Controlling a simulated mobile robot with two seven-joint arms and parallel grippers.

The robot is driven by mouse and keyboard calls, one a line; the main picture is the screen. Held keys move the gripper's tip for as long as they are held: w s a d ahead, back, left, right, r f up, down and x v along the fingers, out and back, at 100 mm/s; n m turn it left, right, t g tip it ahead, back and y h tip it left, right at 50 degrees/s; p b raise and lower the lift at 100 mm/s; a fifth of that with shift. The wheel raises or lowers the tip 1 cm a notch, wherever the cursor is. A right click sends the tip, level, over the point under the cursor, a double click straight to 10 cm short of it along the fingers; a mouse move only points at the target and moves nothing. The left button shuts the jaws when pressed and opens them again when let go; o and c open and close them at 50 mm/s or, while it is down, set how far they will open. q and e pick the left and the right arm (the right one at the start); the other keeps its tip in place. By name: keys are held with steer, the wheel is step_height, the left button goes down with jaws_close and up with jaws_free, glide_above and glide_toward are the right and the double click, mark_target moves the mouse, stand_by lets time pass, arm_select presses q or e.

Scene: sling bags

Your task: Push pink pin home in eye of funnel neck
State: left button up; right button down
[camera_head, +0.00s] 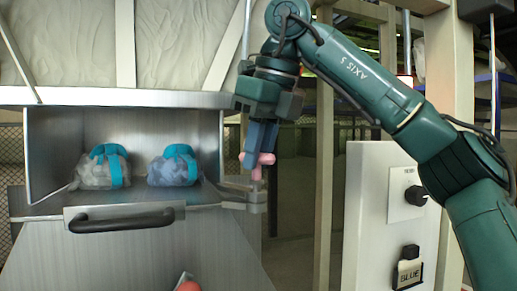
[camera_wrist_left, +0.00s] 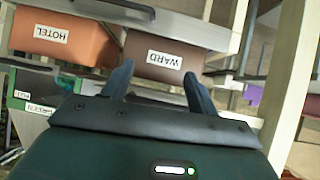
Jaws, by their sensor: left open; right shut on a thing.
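The pink pin (camera_head: 257,172) is held upright in my right gripper (camera_head: 260,152), which points down with its jaws shut on the pin's head. The pin's lower end is just above a small metal block (camera_head: 254,200) at the right end of the metal ledge, which looks like the funnel neck's eye. I cannot tell whether the tip has entered a hole there. My left gripper (camera_wrist_left: 160,88) shows in the left wrist view, with its two dark fingers apart and nothing between them.
Two bags with teal straps, a left one (camera_head: 103,168) and a right one (camera_head: 174,166), sit in the metal compartment above a black handle (camera_head: 122,221). A white panel (camera_head: 372,225) stands at right. The left wrist view shows HOTEL (camera_wrist_left: 62,38) and WARD (camera_wrist_left: 160,62) bins.

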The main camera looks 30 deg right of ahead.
arm_select(q)
steer(key=shift+f+b, duration=0.25)
steer(key=shift+b, duration=0.05)
arm_select(e)
steer(key=shift+f, duration=0.5)
steer(key=c, duration=1.3)
jaws_free()
arm_select(q)
steer(key=shift+r, duration=0.1)
arm_select(e)
steer(key=shift+p+v, duration=0.6)
steer(key=shift+v, duration=0.45)
arm_select(q)
steer(key=r+p, duration=0.1)
steer(key=p, duration=0.2)
steer(key=a+r+p, duration=0.1)
steer(key=p, duration=0.1)
steer(key=shift+s+r+g+y, duration=0.3)
steer(key=shift+s+y, duration=0.05)
steer(key=shift+y, duration=0.05)
arm_select(e)
steer(key=a+v, duration=0.1)
steer(key=v, duration=1)
steer(key=shift+d, duration=0.5)
arm_select(q)
steer(key=shift+w+r, duration=0.2)
